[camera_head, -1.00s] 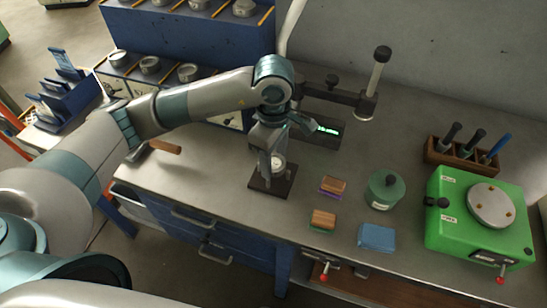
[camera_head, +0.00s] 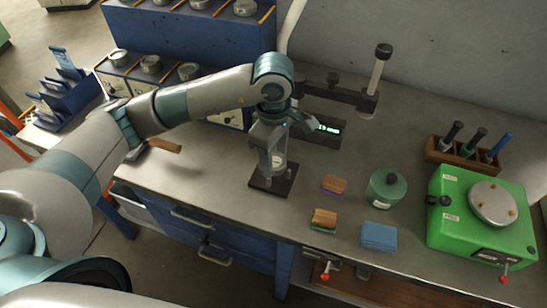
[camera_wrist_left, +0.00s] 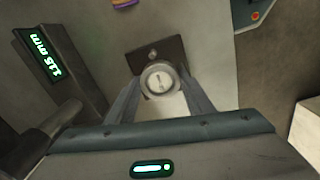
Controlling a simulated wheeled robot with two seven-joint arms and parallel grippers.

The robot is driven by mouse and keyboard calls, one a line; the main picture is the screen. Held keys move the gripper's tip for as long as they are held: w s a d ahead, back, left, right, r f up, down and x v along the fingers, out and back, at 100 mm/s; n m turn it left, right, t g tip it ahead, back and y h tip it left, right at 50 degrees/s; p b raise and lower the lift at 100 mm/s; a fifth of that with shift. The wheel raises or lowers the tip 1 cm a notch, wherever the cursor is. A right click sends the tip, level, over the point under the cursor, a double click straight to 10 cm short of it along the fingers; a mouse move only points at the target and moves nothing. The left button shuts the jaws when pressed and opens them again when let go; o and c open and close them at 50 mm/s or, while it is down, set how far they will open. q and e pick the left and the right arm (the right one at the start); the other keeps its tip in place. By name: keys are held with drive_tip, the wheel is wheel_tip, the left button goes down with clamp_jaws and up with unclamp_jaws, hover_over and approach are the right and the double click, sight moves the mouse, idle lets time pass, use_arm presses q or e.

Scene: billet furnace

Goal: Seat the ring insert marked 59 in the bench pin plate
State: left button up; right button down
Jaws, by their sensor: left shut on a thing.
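The bench pin plate (camera_head: 264,186) is a small dark square plate on the grey bench. My left gripper (camera_head: 272,172) points down over it, shut on a pale round ring insert (camera_head: 279,160). In the left wrist view the ring insert (camera_wrist_left: 160,80) sits between the two fingers of the gripper (camera_wrist_left: 160,92), in front of the dark plate (camera_wrist_left: 143,58). The plate's pin is hidden behind the ring and fingers. I cannot tell whether the ring touches the plate, and its mark is not readable. My right gripper is not in view.
A gauge with a green display (camera_head: 328,128) stands just behind the plate. To the right are wood-topped blocks (camera_head: 323,218), a green lidded pot (camera_head: 386,190), a blue block (camera_head: 378,236) and a green machine (camera_head: 470,220). The bench left of the plate is mostly clear.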

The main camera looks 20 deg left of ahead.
sight(275, 161)
use_arm(q)
drive_tip(key=shift+s+d+f+b, duration=0.15)
drive_tip(key=shift+s+f, duration=0.15)
drive_tip(key=shift+f, duration=0.35)
drive_tip(key=shift+s+a+f+b, duration=0.15)
drive_tip(key=shift+s+f, duration=0.15)
drive_tip(key=shift+f, duration=0.35)
drive_tip(key=o, duration=1.2)
drive_tip(key=shift+d, duration=0.1)
drive_tip(key=shift+r, duration=0.1)
drive_tip(key=shift+w+r+g+p, duration=0.15)
drive_tip(key=shift+w+r+p, duration=0.2)
drive_tip(key=shift+r, duration=0.35)
drive_tip(key=shift+w+r+g+p, duration=0.15)
drive_tip(key=shift+r+p, duration=0.25)
drive_tip(key=shift+r, duration=0.25)
wheel_tip(275, 161, up, 2)
drive_tip(key=shift+s+r+p, duration=0.1)
drive_tip(key=shift+s+p, duration=0.05)
drive_tip(key=shift+p, duration=0.25)
drive_tip(key=shift+r+p, duration=0.3)
drive_tip(key=shift+r, duration=0.6)
drive_tip(key=shift+r+p, duration=0.75)
drive_tip(key=shift+r, duration=1.55)
drive_tip(key=shift+s+f, duration=0.1)
